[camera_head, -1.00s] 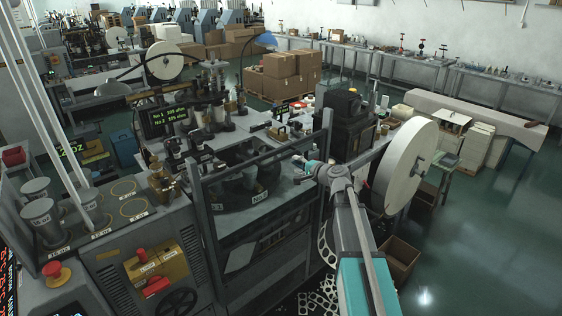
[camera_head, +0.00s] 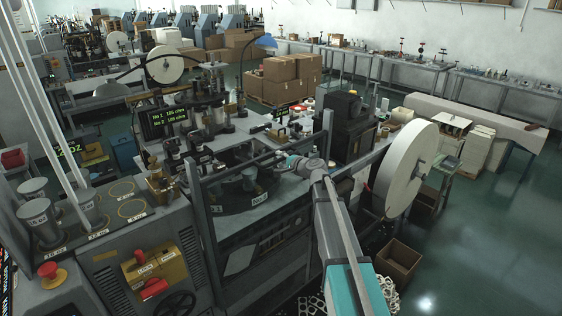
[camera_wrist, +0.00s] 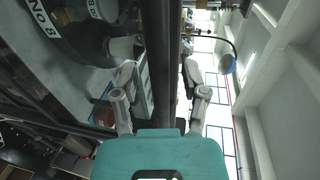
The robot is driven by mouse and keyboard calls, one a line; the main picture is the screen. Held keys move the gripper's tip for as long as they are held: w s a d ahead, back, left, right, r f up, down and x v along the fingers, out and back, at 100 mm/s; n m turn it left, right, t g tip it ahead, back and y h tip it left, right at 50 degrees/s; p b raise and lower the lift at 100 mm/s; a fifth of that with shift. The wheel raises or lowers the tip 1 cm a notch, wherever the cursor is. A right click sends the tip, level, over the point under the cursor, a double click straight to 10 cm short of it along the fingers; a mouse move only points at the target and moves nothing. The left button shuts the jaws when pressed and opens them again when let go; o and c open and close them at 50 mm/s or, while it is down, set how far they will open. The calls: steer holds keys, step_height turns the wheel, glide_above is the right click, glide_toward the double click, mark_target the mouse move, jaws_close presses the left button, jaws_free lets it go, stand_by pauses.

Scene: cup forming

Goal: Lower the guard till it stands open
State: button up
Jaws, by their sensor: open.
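The guard (camera_head: 240,168) is a dark framed barrier at the front of the forming machine, between two upright posts. Its top bar crosses in front of the round numbered turret (camera_head: 232,198). My gripper (camera_head: 284,160) is at the right part of this bar in the head view. In the wrist view my gripper (camera_wrist: 160,78) is open, with one finger on each side of a long dark bar (camera_wrist: 167,50), which looks like the guard's top rail. Whether the fingers touch it I cannot tell. A turret cup marked No 8 (camera_wrist: 46,22) is at upper left there.
A large white paper reel (camera_head: 405,170) stands just right of my arm. A control panel with a red knob (camera_head: 140,255) and a handwheel (camera_head: 176,303) is at the lower left. Open cardboard boxes (camera_head: 398,262) sit on the floor at right.

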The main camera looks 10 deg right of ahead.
jaws_close()
stand_by(0.4)
steer(key=b, duration=3)
glide_toward(274, 215)
steer(key=x, duration=0.5)
steer(key=shift+w+f, duration=0.2)
steer(key=shift+f, duration=0.1)
jaws_free()
steer(key=shift+r, duration=0.15)
